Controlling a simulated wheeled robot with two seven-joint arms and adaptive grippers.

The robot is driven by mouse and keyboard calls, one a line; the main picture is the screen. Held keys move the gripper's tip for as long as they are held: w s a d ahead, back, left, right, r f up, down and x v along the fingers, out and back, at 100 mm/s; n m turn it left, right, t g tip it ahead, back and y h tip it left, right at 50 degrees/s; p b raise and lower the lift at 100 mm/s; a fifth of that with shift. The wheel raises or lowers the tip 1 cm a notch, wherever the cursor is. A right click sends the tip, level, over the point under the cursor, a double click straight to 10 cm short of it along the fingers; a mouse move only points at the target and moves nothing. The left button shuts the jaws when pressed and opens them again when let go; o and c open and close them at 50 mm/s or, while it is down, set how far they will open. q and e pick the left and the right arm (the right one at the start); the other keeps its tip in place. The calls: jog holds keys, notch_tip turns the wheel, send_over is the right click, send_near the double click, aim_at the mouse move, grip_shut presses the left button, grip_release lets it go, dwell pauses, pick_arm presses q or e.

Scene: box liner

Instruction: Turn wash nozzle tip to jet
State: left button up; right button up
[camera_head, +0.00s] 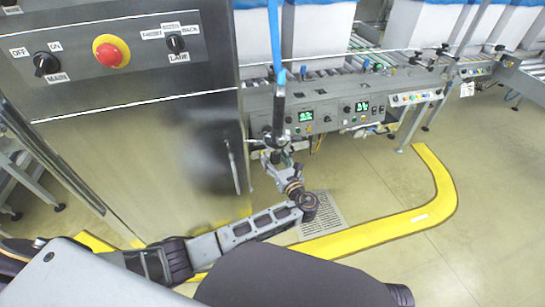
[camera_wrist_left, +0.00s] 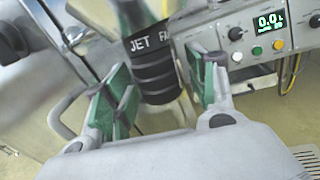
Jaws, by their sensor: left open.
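The wash nozzle (camera_head: 279,105) hangs down from a blue hose (camera_head: 274,35) in the head view, in front of the conveyor. In the left wrist view its dark tip (camera_wrist_left: 153,75) has black ribbed rings, with the white words JET and part of FAN printed above them. My left gripper (camera_head: 277,153) is at the nozzle's lower end. In the left wrist view the gripper (camera_wrist_left: 165,92) is open, with green-padded fingers on either side of the ribbed tip. Gaps show between pads and tip. My right gripper is not in view.
A steel cabinet (camera_head: 150,150) with a red button (camera_head: 111,54) and two black knobs stands at the left. A conveyor panel (camera_head: 325,112) with green displays is behind the nozzle. A yellow floor strip (camera_head: 385,228) and a floor grate (camera_head: 322,214) lie below. Floor at the right is clear.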

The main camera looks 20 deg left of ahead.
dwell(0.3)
pick_arm(q)
jog(key=c, duration=1.1)
